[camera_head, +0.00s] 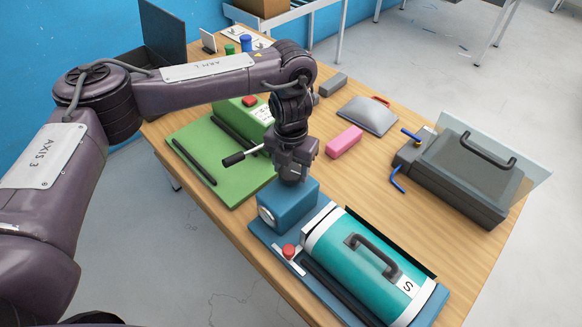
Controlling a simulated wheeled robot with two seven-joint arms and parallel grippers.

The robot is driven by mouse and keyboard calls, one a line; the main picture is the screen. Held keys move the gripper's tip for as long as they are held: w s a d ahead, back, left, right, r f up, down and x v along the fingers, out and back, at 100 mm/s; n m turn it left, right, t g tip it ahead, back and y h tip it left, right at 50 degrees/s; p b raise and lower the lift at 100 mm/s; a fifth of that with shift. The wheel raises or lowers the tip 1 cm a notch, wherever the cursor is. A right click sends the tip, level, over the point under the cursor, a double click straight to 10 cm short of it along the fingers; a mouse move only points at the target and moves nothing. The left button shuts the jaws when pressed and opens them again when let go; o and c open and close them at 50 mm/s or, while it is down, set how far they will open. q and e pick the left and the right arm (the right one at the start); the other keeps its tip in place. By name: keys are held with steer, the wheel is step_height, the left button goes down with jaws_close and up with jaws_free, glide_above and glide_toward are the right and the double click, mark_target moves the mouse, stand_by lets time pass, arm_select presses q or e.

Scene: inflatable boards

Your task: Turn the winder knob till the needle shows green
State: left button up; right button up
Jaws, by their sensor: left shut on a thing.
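A blue winder box (300,201) stands at the back left end of a blue base plate (262,236). A round pale dial (267,216) is on its left face; the needle and its colour are too small to read. My left gripper (292,176) points straight down onto the top of the box and is shut on the winder knob, which the fingers hide. On the same base lie a red button (289,250) and a teal roll (360,266) with a dark handle and an "S" tag. My right gripper is out of view.
A green board (205,143) with a green box and a black-handled lever (235,158) lies just left of the gripper. A pink block (344,142), a grey pillow-like thing (368,116) and a dark case (456,175) stand right. Bare table lies between the box and case.

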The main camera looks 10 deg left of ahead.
mark_target(291, 170)
arm_select(q)
steer(key=shift+w+m, duration=0.1)
steer(key=shift+m, duration=0.4)
steer(key=o, duration=1)
steer(key=shift+r, duration=3.95)
